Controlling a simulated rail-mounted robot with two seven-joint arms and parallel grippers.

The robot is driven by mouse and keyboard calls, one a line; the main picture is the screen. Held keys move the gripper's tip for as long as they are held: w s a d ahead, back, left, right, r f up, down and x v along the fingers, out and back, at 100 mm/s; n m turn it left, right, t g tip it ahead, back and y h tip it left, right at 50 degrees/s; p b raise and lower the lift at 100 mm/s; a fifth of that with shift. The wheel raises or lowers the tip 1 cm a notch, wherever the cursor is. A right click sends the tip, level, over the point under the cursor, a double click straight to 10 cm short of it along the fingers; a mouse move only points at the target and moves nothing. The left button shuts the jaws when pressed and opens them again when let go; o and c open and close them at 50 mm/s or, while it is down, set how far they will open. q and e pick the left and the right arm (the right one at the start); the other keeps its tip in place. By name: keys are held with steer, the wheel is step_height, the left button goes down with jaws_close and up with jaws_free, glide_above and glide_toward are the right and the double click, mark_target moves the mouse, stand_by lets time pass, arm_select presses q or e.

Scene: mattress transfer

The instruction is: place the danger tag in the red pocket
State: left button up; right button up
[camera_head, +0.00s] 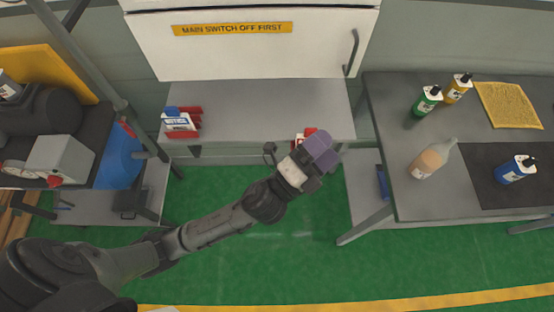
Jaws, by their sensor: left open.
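A red holder (195,114) stands at the left of the grey shelf below the white cabinet. It carries a blue and white card marked NOTICE (178,122). A small red and white item (299,138) lies at the shelf's front edge, mostly hidden behind my left gripper; it may be the danger tag, but its print cannot be read. My left gripper (322,152) is open, with purple-grey finger pads, over or just in front of that item. I cannot tell whether they touch. My right gripper is out of view.
The grey shelf (245,105) is clear between the holder and my gripper. A right-hand table (395,120) bears bottles, including a green one (427,101), and a yellow cloth (508,104). Green floor (230,270) is open.

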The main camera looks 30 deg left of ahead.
arm_select(q)
steer(key=s+a+f+n+g+y, duration=0.3)
steer(key=a+f+n+g+y, duration=0.2)
steer(key=a+f+n+y, duration=0.4)
steer(key=s+a+f+n+g+h, duration=0.1)
steer(key=s+f+n+g, duration=0.4)
steer(key=s, duration=0.5)
steer(key=s+a+f+n+g+h, duration=0.1)
steer(key=s+a+f+n+g, duration=0.2)
steer(key=s+f+g, duration=0.4)
steer(key=s+f+n, duration=0.1)
steer(key=s+f, duration=0.2)
steer(key=shift+s+f+n, duration=0.2)
steer(key=shift+s+n, duration=0.05)
steer(key=shift+n, duration=0.15)
steer(key=shift+c, duration=0.5)
